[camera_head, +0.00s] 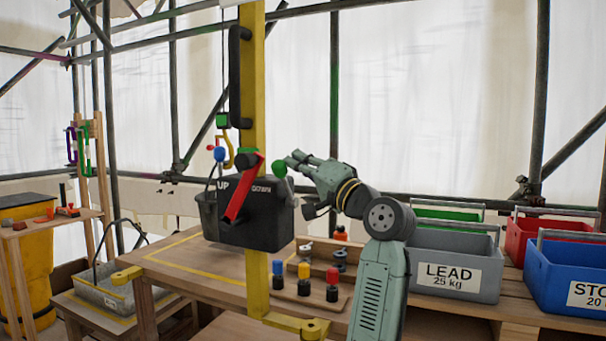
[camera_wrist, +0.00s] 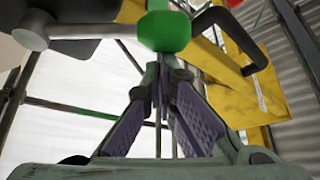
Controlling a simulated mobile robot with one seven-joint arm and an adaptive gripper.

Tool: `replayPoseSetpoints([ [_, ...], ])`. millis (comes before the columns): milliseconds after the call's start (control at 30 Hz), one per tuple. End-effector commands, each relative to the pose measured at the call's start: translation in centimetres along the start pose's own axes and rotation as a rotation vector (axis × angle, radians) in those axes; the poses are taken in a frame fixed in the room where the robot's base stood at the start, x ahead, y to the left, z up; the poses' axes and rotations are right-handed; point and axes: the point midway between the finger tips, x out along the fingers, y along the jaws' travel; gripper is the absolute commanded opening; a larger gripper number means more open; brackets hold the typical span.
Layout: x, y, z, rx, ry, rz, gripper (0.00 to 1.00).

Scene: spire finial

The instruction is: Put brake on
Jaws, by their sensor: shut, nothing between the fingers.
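A black hoist box (camera_head: 254,216) marked "UP" hangs on a yellow post (camera_head: 253,75). A red lever (camera_head: 240,192) slants down to the left across its front. A green knob (camera_head: 279,168) stands at the box's upper right; in the wrist view the green knob (camera_wrist: 164,30) sits on a grey rod (camera_wrist: 80,31). No part is readably marked as the brake. My gripper (camera_head: 292,160) is right of the green knob, very close to it. In the wrist view its fingertips (camera_wrist: 164,62) meet just below the knob; I cannot tell whether they touch it.
A workbench (camera_head: 190,265) stands below, with a peg board (camera_head: 310,290) of coloured pegs. A grey LEAD crate (camera_head: 452,245), a blue crate (camera_head: 570,270) and a red crate (camera_head: 530,236) stand at the right. A black handle (camera_head: 235,75) runs along the post above.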

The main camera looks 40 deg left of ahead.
Motion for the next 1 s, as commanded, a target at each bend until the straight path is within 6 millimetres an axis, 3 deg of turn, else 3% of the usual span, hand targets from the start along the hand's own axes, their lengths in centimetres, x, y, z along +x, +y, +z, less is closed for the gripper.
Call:
replayPoseSetpoints([
  [167, -0.7, 0.0, 1.1, -0.099, 0.001, -0.057, 0.0],
  [400, -1.2, -0.3, 1.9, -0.1, 0.001, -0.058, 0.0],
  [1000, -1.3, -0.4, 2.2, -0.098, 0.0, -0.057, 0.0],
])
